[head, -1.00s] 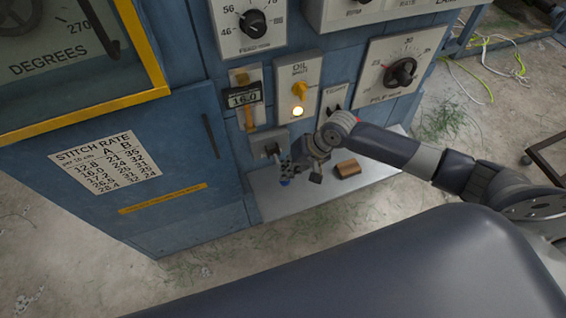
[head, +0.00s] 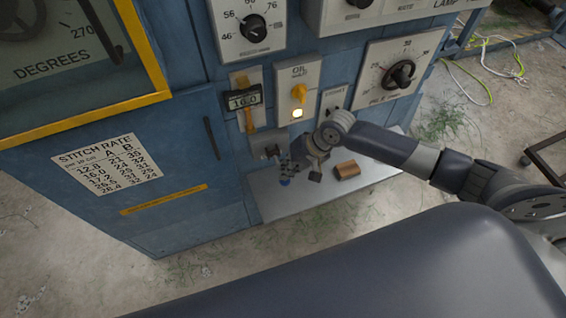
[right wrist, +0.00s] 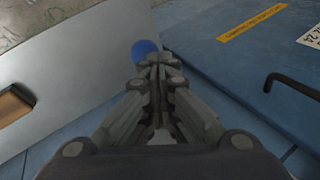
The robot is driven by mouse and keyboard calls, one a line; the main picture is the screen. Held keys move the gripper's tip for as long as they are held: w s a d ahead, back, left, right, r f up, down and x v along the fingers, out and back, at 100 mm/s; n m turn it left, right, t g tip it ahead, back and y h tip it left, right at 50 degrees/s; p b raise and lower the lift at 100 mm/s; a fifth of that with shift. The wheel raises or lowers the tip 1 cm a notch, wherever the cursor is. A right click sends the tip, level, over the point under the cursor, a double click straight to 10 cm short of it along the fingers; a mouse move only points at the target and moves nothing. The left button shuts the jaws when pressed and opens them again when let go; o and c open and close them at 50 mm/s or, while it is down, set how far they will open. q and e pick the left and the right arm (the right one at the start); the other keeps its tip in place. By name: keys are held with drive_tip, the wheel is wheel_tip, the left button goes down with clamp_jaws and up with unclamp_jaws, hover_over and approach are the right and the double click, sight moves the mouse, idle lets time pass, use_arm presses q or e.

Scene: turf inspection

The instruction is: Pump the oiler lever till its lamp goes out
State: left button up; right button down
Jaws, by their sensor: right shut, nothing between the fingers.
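The oil panel (head: 310,70) on the blue machine has a yellow knob (head: 299,92) and a round lamp (head: 297,113) that glows. Below it, a grey plate (head: 258,138) carries a lever that ends in a blue knob (head: 285,181); my right gripper partly hides the lever. My right gripper (head: 288,168) is shut and empty, close to the blue knob. In the right wrist view, the blue knob (right wrist: 144,48) shows just past the shut fingertips (right wrist: 152,62); I cannot tell whether they touch. My left gripper is not in view.
A grey shelf (head: 315,190) juts out below the panels and bears a brown block (head: 347,169), right of my gripper. A dark door handle (head: 209,137) stands left of the lever. More dials and switches surround the oil panel.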

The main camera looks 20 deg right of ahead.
sight(281, 114)
wheel_tip(281, 114, up, 6)
drive_tip(key=w+p, duration=0.3)
drive_tip(key=p, duration=0.1)
drive_tip(key=shift+f+p, duration=0.15)
drive_tip(key=shift+p, duration=0.15)
idle(0.4)
drive_tip(key=r+p, duration=0.1)
drive_tip(key=w+r+p, duration=0.1)
drive_tip(key=r, duration=0.1)
drive_tip(key=w+r+p, duration=0.1)
drive_tip(key=shift+a+r+p, duration=0.1)
drive_tip(key=shift+r+p, duration=0.15)
drive_tip(key=shift+p, duration=0.15)
idle(0.6)
